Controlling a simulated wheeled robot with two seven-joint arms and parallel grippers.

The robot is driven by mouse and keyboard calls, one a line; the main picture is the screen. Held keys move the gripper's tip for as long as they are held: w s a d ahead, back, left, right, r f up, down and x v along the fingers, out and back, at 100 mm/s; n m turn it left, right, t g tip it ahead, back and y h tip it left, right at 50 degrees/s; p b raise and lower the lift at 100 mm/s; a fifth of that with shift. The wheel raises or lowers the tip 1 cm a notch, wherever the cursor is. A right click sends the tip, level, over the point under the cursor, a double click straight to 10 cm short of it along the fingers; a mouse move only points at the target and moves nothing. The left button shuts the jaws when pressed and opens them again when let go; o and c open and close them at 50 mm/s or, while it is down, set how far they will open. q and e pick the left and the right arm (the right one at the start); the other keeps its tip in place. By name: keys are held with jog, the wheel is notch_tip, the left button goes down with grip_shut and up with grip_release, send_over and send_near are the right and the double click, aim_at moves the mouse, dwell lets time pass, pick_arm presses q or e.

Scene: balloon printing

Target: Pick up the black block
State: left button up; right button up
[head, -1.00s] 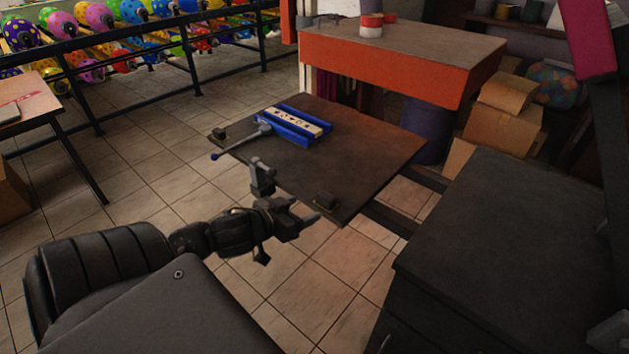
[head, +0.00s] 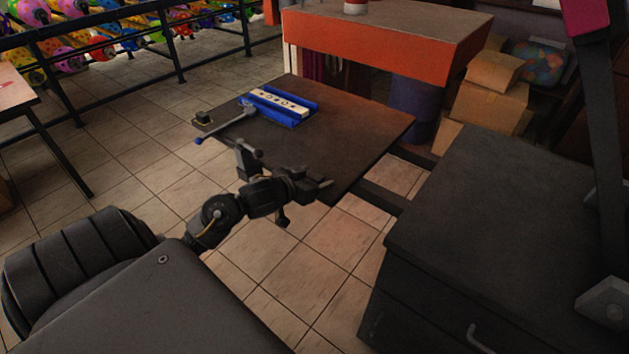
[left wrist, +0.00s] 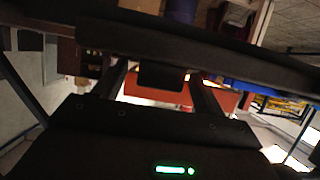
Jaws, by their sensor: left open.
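A small black block (head: 203,117) sits at the far left corner of the dark table (head: 375,125). The other small black block, at the table's near corner, is hidden behind my left gripper in the head view. My left gripper (head: 284,168) is open, its fingers spread apart at the near edge of the table. In the left wrist view a dark block (left wrist: 160,76) shows between the two fingers (left wrist: 160,90), apparently not gripped. My right gripper is not in view.
A blue tray (head: 280,105) with a pale strip and a grey lever with a blue knob (head: 198,141) lie on the table. A dark cabinet (head: 490,220) stands at the right. An orange-fronted counter (head: 385,50) is behind. The table's right half is clear.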

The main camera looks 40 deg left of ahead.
aim_at(313, 176)
pick_arm(q)
jog(key=shift+c, duration=0.3)
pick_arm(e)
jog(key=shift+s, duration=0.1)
pick_arm(q)
jog(key=c, duration=1)
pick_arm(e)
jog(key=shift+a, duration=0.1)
pick_arm(q)
jog(key=shift+r, duration=0.15)
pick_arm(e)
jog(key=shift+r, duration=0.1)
